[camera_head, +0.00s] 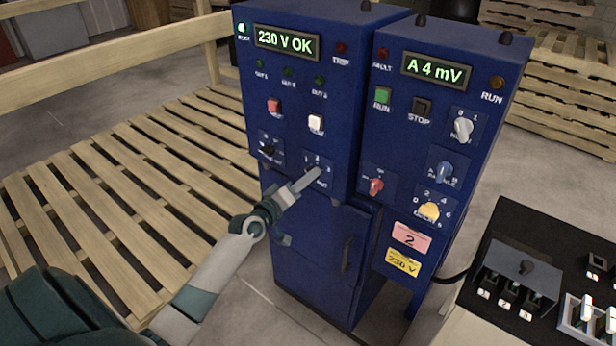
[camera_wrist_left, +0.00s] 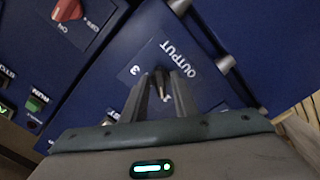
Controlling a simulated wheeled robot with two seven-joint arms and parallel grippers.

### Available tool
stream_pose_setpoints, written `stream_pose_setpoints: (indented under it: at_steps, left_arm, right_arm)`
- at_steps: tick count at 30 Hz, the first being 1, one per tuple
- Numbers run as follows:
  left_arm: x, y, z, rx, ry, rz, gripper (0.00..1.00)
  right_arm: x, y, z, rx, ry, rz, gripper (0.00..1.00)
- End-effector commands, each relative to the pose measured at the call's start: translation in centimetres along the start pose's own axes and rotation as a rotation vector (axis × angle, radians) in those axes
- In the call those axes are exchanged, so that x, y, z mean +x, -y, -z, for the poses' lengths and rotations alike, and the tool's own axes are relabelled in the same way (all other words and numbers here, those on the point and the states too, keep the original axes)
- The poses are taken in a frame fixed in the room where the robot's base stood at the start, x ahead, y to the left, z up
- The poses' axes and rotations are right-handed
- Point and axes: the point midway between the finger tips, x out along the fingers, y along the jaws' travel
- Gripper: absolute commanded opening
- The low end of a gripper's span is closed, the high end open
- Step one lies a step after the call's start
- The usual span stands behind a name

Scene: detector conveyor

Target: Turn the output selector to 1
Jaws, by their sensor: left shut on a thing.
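The output selector (camera_head: 313,170) is a small dark knob low on the left blue cabinet's front, with marks 1, 2 and 3 around it. My left gripper (camera_head: 308,180) reaches it from the lower left, with its fingers on the knob. In the left wrist view the fingers (camera_wrist_left: 161,88) are shut on the output selector (camera_wrist_left: 159,73), near the OUTPUT label and the 3. The fingers hide much of the knob, so I cannot tell which mark it points at. My right gripper is not in view.
The left cabinet's display (camera_head: 286,42) reads 230 V OK. The right cabinet's display (camera_head: 436,70) reads A 4 mV, above several knobs, including a red one (camera_head: 376,186) near my gripper. A black control panel (camera_head: 480,248) stands at lower right. Wooden pallets (camera_head: 110,170) lie left.

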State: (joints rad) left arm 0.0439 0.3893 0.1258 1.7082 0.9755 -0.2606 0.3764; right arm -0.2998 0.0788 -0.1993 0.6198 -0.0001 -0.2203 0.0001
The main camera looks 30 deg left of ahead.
Motion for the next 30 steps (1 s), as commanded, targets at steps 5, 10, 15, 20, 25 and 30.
stream_pose_setpoints:
  at_steps: [5, 10, 15, 20, 25, 30]
  left_arm:
    - [-0.01, -0.04, 0.09, -0.078, -0.001, 0.0, 0.04]
    - [-0.01, -0.02, 0.08, -0.111, -0.001, 0.0, 0.04]
    - [-0.01, -0.01, 0.07, -0.118, -0.001, 0.0, 0.04]
    - [-0.01, -0.01, 0.06, -0.117, -0.001, 0.0, 0.04]
    - [-0.01, -0.01, 0.05, -0.117, -0.001, 0.0, 0.3]
    - [-0.01, -0.01, 0.03, -0.116, 0.0, 0.0, 0.3]
  right_arm:
    - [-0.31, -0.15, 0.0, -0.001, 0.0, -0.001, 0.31]
    - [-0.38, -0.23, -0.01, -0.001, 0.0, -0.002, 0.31]
    - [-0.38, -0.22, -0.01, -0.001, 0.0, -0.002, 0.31]
    - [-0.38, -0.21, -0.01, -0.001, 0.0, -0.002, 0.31]
    - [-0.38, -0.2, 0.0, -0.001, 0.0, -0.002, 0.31]
    - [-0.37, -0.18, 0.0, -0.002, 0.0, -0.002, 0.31]
